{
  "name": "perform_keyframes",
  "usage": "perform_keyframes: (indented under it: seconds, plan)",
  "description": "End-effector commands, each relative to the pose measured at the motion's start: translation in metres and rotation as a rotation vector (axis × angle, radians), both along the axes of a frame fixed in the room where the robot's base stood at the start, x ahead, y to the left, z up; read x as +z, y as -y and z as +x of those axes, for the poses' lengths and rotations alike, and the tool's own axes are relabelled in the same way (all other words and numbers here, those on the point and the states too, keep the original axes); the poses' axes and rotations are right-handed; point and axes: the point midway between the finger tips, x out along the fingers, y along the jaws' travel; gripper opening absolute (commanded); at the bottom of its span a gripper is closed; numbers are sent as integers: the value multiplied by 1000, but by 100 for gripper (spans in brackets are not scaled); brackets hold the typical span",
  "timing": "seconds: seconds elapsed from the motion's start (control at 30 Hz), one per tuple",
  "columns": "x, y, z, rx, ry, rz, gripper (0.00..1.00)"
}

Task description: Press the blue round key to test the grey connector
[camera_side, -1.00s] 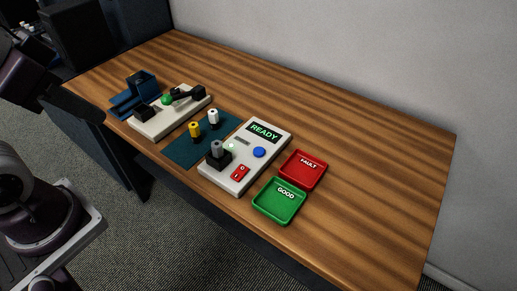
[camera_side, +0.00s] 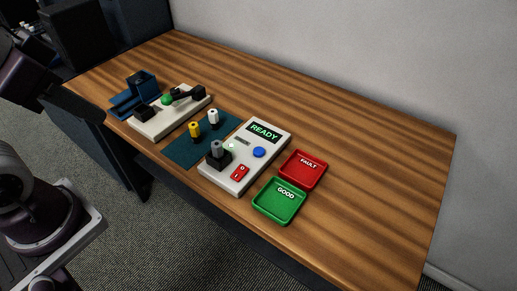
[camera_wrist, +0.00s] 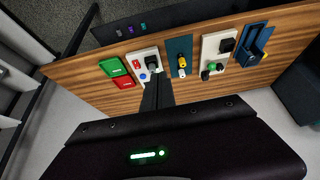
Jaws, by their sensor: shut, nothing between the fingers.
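The white tester box (camera_side: 225,184) stands near the table's front edge, its screen (camera_side: 264,132) reading READY. The blue round key (camera_side: 259,152) is on its top, below the screen. It also shows in the wrist view (camera_wrist: 142,77), left of my fingers. The grey connector (camera_side: 216,148) stands upright in a black socket (camera_side: 218,161) at the box's left end. My gripper (camera_wrist: 158,76) is shut and empty. In the wrist view its fingers overlap the edge of the box in the picture, apart from the table. In the side view its fingertips cannot be made out.
A red FAULT tray (camera_side: 318,179) and green GOOD tray (camera_side: 297,214) lie right of the tester. A red rocker switch (camera_side: 240,173) is on the box. A teal mat (camera_side: 180,152) holds yellow (camera_side: 194,130) and white (camera_side: 213,117) connectors. The table's right side is clear.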

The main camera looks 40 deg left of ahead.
Motion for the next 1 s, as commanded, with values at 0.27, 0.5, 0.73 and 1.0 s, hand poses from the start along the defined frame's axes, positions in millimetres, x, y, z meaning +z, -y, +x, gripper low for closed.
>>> perform_keyframes:
  seconds: [0.27,0.5,0.73,1.0]
  plan:
    - [-3,-14,89,-159,80,151,0]
    - [-38,8,200,-489,212,337,0]
    - [-98,66,259,-849,331,417,0]
    - [-134,102,268,-1039,393,415,0]
